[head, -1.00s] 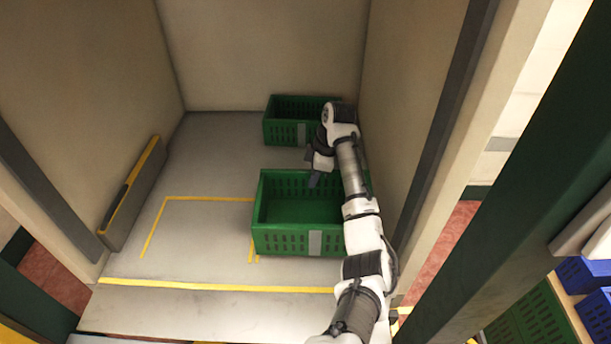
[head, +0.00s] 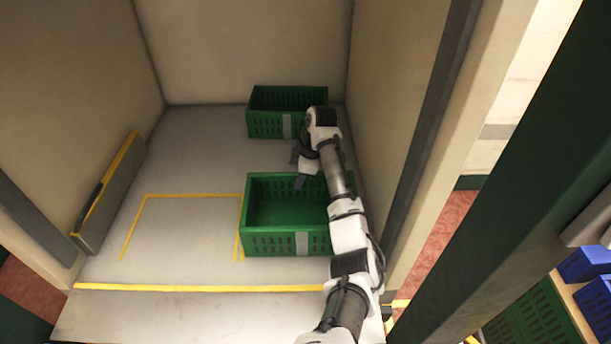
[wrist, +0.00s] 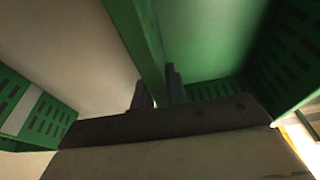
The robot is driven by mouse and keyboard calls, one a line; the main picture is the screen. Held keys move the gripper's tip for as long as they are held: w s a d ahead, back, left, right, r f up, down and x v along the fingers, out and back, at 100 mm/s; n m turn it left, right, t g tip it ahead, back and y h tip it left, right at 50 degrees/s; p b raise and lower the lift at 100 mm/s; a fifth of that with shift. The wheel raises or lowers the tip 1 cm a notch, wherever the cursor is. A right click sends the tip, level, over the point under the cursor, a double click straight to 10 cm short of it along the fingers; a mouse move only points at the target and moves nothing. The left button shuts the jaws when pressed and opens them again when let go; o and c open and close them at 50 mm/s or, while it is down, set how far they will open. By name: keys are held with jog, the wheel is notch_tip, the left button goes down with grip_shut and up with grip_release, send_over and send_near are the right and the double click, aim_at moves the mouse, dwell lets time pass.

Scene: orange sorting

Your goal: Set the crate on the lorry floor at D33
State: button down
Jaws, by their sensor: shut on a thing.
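A green slotted crate (head: 272,244) with a grey label on its front is in the lorry, at the right end of the yellow floor outline. My gripper (head: 300,180) reaches in from the right and is at this crate's far rim. In the wrist view, my gripper (wrist: 158,90) is shut on the crate's green wall (wrist: 138,40), between its two dark fingers. The crate looks level and empty. Its underside is hidden, so I cannot tell whether it touches the floor. No D33 marking is readable.
A second green crate (head: 265,128) stands behind, near the back wall; its side also shows in the wrist view (wrist: 45,118). A yellow-edged panel (head: 108,195) leans at the left wall. The outlined floor (head: 185,230) is clear. The right wall is close to my arm.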

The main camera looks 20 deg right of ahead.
jog(key=c, duration=1.3)
grip_release()
jog(key=p+v, duration=0.6)
jog(key=v, duration=0.7)
jog(key=shift+r, duration=0.4)
